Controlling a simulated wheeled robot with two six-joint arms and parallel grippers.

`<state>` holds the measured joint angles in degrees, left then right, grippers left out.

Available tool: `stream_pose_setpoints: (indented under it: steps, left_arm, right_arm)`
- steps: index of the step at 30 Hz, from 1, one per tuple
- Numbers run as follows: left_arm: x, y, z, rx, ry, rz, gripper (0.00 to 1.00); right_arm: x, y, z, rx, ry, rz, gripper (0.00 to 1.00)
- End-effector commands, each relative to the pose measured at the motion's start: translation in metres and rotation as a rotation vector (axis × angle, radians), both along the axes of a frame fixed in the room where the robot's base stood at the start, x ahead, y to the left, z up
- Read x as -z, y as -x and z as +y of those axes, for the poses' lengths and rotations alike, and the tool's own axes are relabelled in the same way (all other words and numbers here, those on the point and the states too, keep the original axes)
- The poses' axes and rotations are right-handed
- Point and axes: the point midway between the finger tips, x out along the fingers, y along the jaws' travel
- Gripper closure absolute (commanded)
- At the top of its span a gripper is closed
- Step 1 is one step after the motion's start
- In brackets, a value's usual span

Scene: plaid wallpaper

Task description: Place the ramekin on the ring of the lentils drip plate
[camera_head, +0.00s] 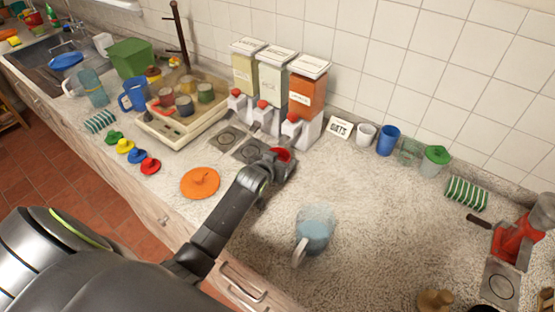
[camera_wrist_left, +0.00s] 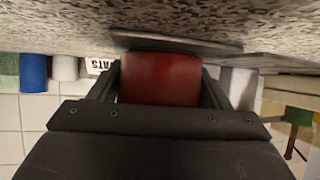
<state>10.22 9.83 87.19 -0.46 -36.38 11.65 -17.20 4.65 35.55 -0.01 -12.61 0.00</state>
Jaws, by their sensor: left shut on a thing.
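My left gripper (camera_head: 278,163) is shut on a red ramekin (camera_head: 284,154), in front of the dispenser with orange-red contents (camera_head: 308,93), the rightmost of three. The ramekin (camera_wrist_left: 160,79) sits between both fingers in the upside-down left wrist view. A dark flat plate (camera_wrist_left: 176,43) lies just beyond its base there; I cannot tell whether they touch. In the head view, two dark drip plates with rings show, under the left dispenser (camera_head: 228,138) and the middle one (camera_head: 248,151). The plate of the orange-red dispenser is mostly hidden by my gripper. The dispenser labels are too small to read surely. My right gripper is not in view.
A glass pitcher (camera_head: 316,230) stands right of my arm, and an orange lid (camera_head: 200,182) lies left of it. A small sign (camera_head: 340,129), a white cup (camera_head: 365,134) and a blue cup (camera_head: 387,139) line the wall. A tray of cups (camera_head: 150,127) is left. The middle-right counter is clear.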

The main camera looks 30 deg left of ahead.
Motion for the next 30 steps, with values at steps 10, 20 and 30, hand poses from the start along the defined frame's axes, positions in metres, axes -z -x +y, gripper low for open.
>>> stream_pose_setpoints:
  steps: [10, 20, 30]
  left_arm:
    - [0.002, 0.0, 0.0, 0.0, 0.0, 0.0, 0.07]
    - [-0.002, 0.001, 0.0, 0.0, 0.0, -0.001, 0.07]
    - [-0.018, 0.035, -0.003, 0.0, 0.0, -0.002, 0.07]
  right_arm:
    - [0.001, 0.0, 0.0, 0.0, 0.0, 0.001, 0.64]
    - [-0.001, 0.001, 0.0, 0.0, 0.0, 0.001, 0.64]
    - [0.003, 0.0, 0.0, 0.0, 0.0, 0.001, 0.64]
